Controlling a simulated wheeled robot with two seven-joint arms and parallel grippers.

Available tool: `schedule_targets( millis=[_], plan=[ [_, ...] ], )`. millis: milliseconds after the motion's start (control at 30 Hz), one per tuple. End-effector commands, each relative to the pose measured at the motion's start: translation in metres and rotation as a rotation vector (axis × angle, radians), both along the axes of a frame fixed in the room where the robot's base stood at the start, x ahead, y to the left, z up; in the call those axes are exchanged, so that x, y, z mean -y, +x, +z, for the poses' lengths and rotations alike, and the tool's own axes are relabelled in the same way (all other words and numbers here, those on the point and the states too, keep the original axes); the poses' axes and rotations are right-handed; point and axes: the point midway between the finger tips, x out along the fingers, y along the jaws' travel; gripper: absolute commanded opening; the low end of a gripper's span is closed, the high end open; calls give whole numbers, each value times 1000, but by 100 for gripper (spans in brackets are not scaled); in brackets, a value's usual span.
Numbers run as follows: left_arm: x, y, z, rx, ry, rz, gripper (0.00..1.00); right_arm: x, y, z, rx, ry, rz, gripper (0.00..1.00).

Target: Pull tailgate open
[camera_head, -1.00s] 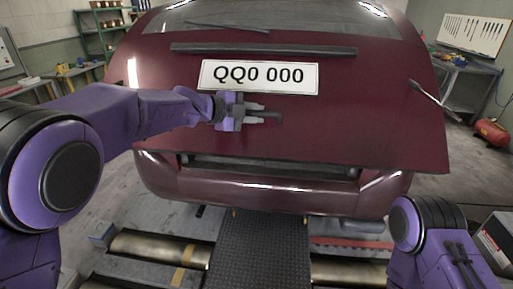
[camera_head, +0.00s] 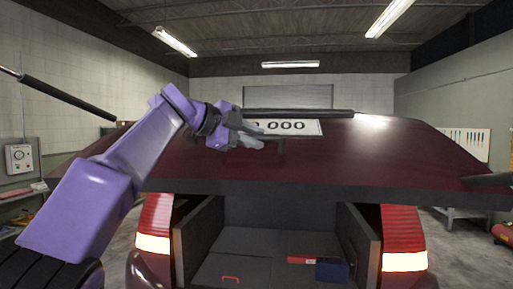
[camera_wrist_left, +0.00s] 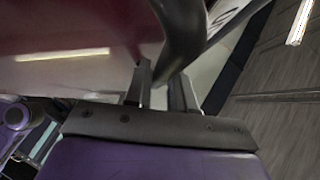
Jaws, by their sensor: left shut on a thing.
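The dark red tailgate (camera_head: 330,160) is raised, its panel spanning the head view above the open boot (camera_head: 270,265). Its white plate (camera_head: 300,128) is partly covered by my left gripper (camera_head: 256,137). The gripper is shut on the dark tailgate handle (camera_wrist_left: 182,35), which runs between its two fingers in the left wrist view (camera_wrist_left: 162,88). My right gripper is out of view.
Inside the boot lie a red-handled dark blue tool (camera_head: 325,268) and a small red handle (camera_head: 230,279). Lit tail lamps (camera_head: 153,243) flank the opening. A dark strut (camera_head: 65,98) shows at left.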

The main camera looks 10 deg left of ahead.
Motion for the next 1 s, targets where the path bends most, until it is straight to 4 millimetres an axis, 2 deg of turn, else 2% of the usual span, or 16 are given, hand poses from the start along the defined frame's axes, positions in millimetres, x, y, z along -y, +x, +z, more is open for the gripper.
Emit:
schedule_targets(
  millis=[200,567,600,667,1000],
  plan=[
    [-6,0,9,-4,-3,11,0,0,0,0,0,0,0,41],
    [-6,0,10,-4,-4,12,0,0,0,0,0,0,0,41],
    [-6,0,10,-4,-4,12,27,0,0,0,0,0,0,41],
    [-6,0,10,-4,-4,12,44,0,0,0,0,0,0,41],
    [-3,0,9,-6,-5,7,44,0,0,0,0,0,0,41]
  ],
)
